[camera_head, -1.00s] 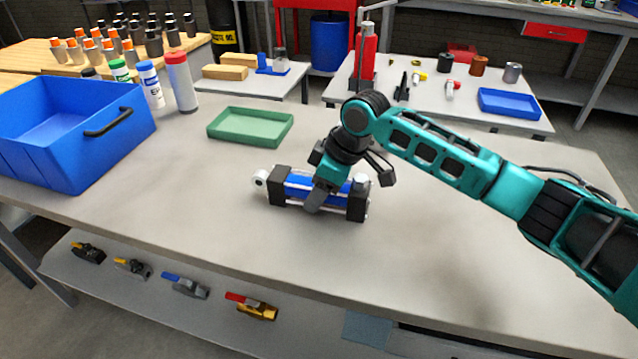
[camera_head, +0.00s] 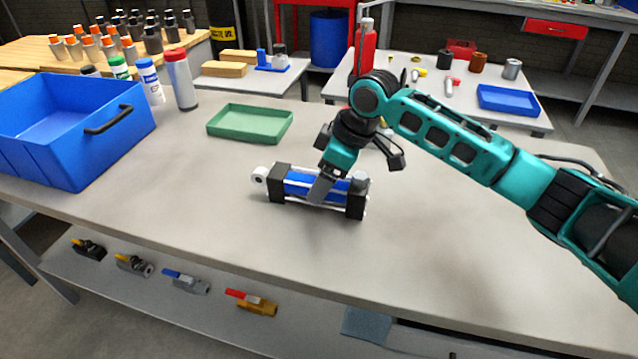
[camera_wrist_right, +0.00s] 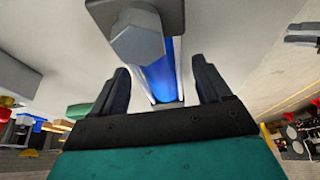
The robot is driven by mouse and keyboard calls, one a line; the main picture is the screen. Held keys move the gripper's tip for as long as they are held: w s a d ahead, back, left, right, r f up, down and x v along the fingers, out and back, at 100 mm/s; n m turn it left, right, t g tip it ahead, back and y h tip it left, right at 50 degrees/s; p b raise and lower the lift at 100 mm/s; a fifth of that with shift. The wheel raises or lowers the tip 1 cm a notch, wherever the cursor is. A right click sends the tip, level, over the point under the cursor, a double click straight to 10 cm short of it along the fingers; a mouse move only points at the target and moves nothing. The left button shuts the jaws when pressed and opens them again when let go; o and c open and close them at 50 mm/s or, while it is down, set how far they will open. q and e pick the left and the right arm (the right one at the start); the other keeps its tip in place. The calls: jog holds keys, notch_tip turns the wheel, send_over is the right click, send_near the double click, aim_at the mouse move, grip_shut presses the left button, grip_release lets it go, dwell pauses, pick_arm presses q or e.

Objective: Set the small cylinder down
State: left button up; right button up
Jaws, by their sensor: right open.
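The small cylinder (camera_head: 296,186) has a blue barrel, black end blocks, silver rods and a white eye at its left end. It lies on the grey workbench (camera_head: 190,226). My right gripper (camera_head: 318,194) is just above the cylinder's middle. In the right wrist view the blue barrel (camera_wrist_right: 159,78) lies between the two open fingers, with gaps at both sides, and a grey hex-shaped end (camera_wrist_right: 137,38) shows near the top. The right gripper (camera_wrist_right: 160,88) is open and holds nothing. My left gripper is not in view.
A blue bin (camera_head: 120,150) stands at the left edge, with several bottles (camera_head: 181,80) behind it. An empty green tray (camera_head: 250,137) lies behind the cylinder. Several valves (camera_head: 251,303) sit on the lower shelf. The bench front and right are clear.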

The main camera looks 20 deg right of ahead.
jog(key=p+v, duration=0.1)
jog(key=v, duration=0.8)
